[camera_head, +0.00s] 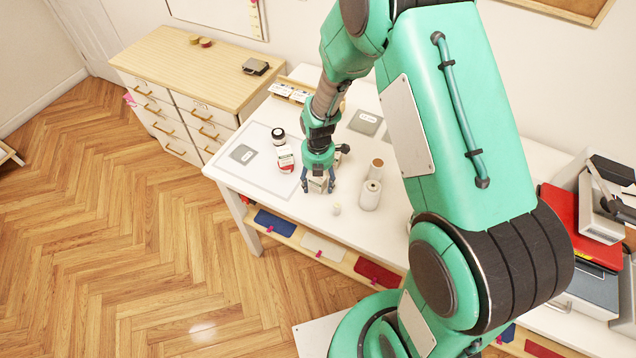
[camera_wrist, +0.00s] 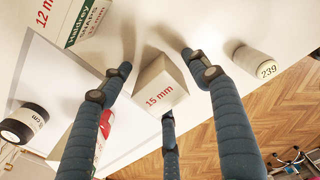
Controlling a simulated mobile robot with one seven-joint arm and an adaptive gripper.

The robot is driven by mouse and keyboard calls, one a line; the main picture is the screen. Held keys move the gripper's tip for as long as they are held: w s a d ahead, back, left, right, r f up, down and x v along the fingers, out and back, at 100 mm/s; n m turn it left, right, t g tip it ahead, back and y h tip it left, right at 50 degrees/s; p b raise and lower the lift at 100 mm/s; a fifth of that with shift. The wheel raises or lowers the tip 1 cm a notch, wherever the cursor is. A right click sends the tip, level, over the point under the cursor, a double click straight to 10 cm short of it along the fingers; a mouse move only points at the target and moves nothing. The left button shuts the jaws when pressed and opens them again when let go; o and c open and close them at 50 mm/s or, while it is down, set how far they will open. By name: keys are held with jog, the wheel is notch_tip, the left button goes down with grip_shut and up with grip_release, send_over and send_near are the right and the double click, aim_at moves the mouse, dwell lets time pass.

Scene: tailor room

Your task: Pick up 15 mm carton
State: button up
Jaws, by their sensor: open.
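The 15 mm carton (camera_wrist: 160,86) is a small pale box with red "15 mm" lettering, standing on the white table. It also shows in the head view (camera_head: 318,184), partly hidden under my gripper. My gripper (camera_head: 319,183) points down over it with its fingers spread around the carton. In the wrist view my gripper (camera_wrist: 160,90) is open. Two fingers are on either side of the carton and one is at its near edge. I cannot tell whether any finger touches it.
A red-and-white container (camera_head: 284,158) and a dark-capped jar (camera_head: 278,136) stand left of my gripper. A 12 mm carton (camera_wrist: 88,22) is close by. The table (camera_head: 300,212) front is mostly clear.

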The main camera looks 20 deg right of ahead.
dwell(0.4)
jog(key=c, duration=1.3)
jog(key=shift+r, duration=0.2)
notch_tip(320, 180, up, 10)
jog(key=shift+f+p, duration=0.15)
jog(key=shift+p, duration=0.3)
